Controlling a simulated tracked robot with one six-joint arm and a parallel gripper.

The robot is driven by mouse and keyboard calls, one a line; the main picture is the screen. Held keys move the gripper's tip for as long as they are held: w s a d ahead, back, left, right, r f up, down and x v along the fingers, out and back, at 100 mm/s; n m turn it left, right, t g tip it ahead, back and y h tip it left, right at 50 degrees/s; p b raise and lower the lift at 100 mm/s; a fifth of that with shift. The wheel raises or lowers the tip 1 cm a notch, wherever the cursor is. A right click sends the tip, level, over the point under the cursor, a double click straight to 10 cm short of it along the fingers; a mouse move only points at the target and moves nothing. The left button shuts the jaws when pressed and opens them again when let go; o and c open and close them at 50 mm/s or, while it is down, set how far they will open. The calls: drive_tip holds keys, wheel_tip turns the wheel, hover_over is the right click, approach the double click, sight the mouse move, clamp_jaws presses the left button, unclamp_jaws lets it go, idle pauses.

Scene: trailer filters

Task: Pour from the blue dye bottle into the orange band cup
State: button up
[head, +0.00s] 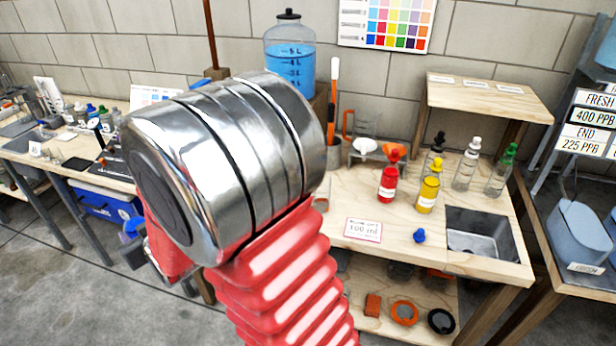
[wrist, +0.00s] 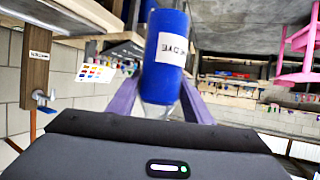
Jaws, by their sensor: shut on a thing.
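The wrist view shows my gripper (wrist: 160,98) with its two purple fingers shut on the blue dye bottle (wrist: 164,65). The bottle has a white label with upside-down lettering reading DYE. In the head view my chrome-and-red arm fills the middle and hides most of the gripper side. A small blue cap (head: 419,236) lies on the wooden bench. I cannot pick out the orange band cup for sure. A clear vessel with an orange handle (head: 348,122) stands at the back of the bench.
The bench (head: 385,228) carries a red bottle (head: 388,184), a yellow bottle (head: 428,193), several other capped bottles and a sink (head: 482,235) at right. A 100 ml card (head: 363,230) lies near its front. A blue water tank (head: 289,62) stands behind. The bench's front middle is mostly clear.

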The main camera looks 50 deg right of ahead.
drive_tip(key=shift+a+r, duration=0.1)
drive_tip(key=shift+a, duration=0.15)
drive_tip(key=s+d+f+m+h, duration=0.1)
drive_tip(key=s+d+m+h, duration=0.1)
drive_tip(key=d, duration=1.2)
drive_tip(key=s+d+f+m+g+h, duration=0.1)
drive_tip(key=s+d, duration=0.4)
drive_tip(key=d, duration=0.9)
drive_tip(key=s+d+f+m+g+h, duration=0.1)
drive_tip(key=s+d+m+h, duration=0.2)
drive_tip(key=d, duration=1.1)
drive_tip(key=shift+s+d+f+h, duration=0.2)
drive_tip(key=shift+s+d+h, duration=0.1)
drive_tip(key=shift+s+h, duration=0.35)
drive_tip(key=shift+f+m, duration=0.1)
drive_tip(key=shift+m, duration=0.3)
drive_tip(key=r+m+t, duration=0.1)
drive_tip(key=m, duration=0.1)
drive_tip(key=s+d+r+m+t+y, duration=0.1)
drive_tip(key=m+t+y, duration=0.1)
drive_tip(key=m, duration=0.1)
drive_tip(key=shift+s+d+r+m+p, duration=0.2)
drive_tip(key=shift+d+r+m+p, duration=0.1)
drive_tip(key=shift+r+p, duration=0.1)
